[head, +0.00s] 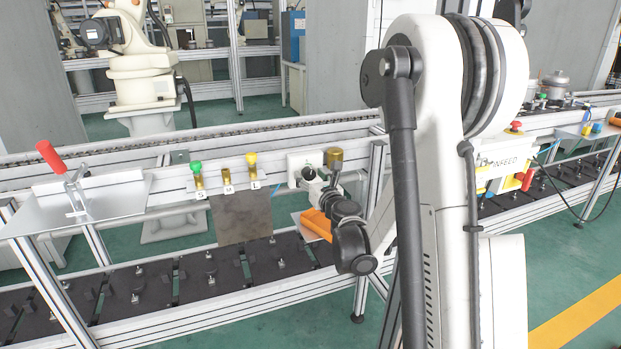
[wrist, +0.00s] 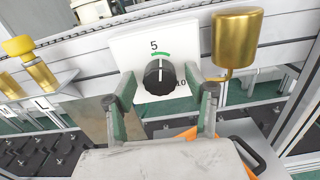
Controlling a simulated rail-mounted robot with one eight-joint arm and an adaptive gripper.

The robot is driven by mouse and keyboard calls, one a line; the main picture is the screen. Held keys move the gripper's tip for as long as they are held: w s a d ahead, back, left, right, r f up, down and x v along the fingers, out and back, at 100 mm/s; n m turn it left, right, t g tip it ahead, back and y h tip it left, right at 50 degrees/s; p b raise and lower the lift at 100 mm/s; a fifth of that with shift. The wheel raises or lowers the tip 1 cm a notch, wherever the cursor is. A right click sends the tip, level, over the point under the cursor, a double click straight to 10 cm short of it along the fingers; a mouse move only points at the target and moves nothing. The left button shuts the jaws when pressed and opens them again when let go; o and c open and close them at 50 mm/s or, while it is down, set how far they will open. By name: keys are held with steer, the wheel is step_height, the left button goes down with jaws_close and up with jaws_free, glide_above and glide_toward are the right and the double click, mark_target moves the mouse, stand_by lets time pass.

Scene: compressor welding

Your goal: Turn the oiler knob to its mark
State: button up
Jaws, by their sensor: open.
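The oiler knob (wrist: 159,77) is a black ribbed dial on a white plate (wrist: 125,49) in the wrist view. A white pointer line on it stands about upright, below a green arc mark (wrist: 160,54) and the number 5. A 10 shows at the lower right, partly behind a finger. My gripper (wrist: 166,86) is open, with one finger on each side of the knob and visible gaps between. In the head view my gripper (head: 314,180) is at the white plate (head: 298,162); the knob cannot be made out clearly there.
A brass cup (wrist: 237,40) stands just right of the plate. An orange object (head: 316,223) lies below my gripper. A red-handled clamp (head: 60,170) is at far left.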

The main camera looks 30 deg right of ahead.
steer(key=shift+c, duration=0.5)
steer(key=c, duration=1)
steer(key=shift+c, duration=0.2)
